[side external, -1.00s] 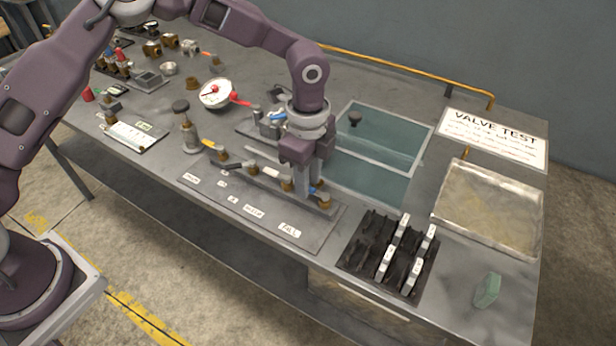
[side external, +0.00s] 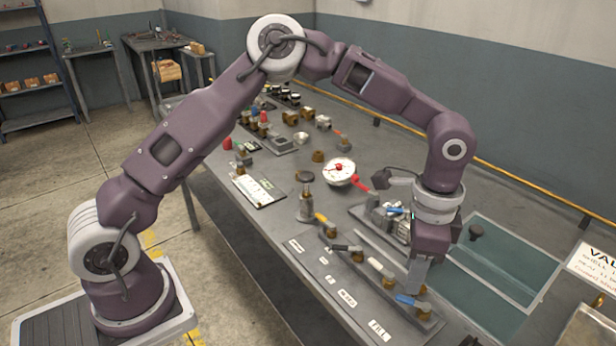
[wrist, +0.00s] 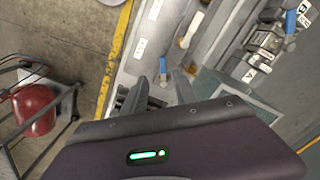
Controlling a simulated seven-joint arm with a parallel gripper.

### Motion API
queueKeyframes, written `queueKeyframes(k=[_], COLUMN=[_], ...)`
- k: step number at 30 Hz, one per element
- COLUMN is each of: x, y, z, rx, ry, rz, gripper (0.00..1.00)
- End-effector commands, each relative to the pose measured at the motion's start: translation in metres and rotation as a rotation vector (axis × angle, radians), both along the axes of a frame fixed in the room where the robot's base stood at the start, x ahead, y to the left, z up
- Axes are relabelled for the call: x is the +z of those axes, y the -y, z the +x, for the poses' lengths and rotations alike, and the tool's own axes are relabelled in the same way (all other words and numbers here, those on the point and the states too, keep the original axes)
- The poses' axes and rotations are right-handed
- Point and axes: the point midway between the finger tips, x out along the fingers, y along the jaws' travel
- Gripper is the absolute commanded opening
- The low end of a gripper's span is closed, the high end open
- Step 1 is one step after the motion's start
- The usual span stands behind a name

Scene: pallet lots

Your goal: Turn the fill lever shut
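The fill lever (side external: 408,300) has a blue handle on a brass valve, at the near right end of the valve row, by the FILL label (side external: 379,329). My gripper (side external: 415,284) points down at this lever, its fingers close to the blue handle. In the wrist view, the two grey fingers (wrist: 160,92) stand apart, with the blue handle (wrist: 163,72) between and beyond their tips. Whether a finger touches the handle cannot be told. The handle looks roughly in line with the row in the side view.
Other levers with white (side external: 381,267), black (side external: 346,248) and yellow (side external: 323,219) handles line the same plate. A gauge with a red part (side external: 340,172) stands behind. A blue-handled part (wrist: 290,22) shows in the wrist view.

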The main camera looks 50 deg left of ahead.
Motion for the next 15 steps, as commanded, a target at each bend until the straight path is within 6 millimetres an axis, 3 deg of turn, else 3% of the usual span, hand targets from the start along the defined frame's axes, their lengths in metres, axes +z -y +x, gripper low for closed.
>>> queueKeyframes(k=[3,15], x=[0.028,0.104], y=[-0.013,-0.068], z=[-0.009,-0.056], rx=[0.049,0.358], ry=[0.036,0.168], rz=[0.030,0.073], gripper=[0.34,0.34])
